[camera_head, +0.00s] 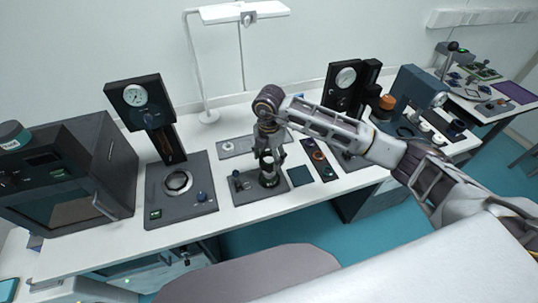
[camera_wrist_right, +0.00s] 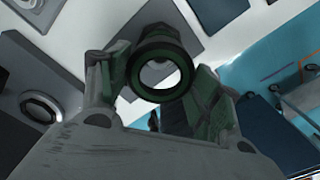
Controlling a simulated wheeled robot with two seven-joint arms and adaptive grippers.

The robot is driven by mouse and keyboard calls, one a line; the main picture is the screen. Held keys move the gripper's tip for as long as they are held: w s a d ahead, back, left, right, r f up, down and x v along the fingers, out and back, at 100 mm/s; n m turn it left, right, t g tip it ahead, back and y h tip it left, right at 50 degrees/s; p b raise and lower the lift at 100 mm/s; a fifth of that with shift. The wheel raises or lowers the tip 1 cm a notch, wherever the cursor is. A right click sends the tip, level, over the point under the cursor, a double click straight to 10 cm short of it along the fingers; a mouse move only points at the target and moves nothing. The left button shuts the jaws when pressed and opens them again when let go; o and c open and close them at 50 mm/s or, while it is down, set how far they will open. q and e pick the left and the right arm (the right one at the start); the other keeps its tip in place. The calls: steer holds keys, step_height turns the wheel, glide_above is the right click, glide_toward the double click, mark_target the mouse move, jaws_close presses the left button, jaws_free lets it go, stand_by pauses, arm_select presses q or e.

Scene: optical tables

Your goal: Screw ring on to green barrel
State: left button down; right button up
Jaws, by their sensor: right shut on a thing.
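My right gripper (camera_head: 268,158) points down over a dark plate (camera_head: 246,196) on the white table. In the right wrist view its two fingers (camera_wrist_right: 160,85) are closed on either side of a dark green round piece, which I take to be the ring (camera_wrist_right: 160,58), with a bright white opening in its middle. In the head view the barrel (camera_head: 268,180) stands upright on the plate, directly under the fingers. I cannot tell how far the ring and barrel are engaged, as the fingers cover the join. My left gripper is out of view.
A gauge press (camera_head: 176,205) and a dark oven-like box (camera_head: 75,180) stand to the left. A dark square mat (camera_head: 300,174) and a tray with round parts (camera_head: 319,160) lie just right of the plate. A lamp (camera_head: 240,12) rises behind.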

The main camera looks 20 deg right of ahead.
steer(key=shift+f+b, duration=0.55)
steer(key=shift+f, duration=0.55)
steer(key=shift+f+b, duration=1.2)
steer(key=shift+f, duration=0.35)
stand_by(2.4)
steer(key=shift+f+b, duration=0.45)
steer(key=shift+b, duration=0.05)
stand_by(2.5)
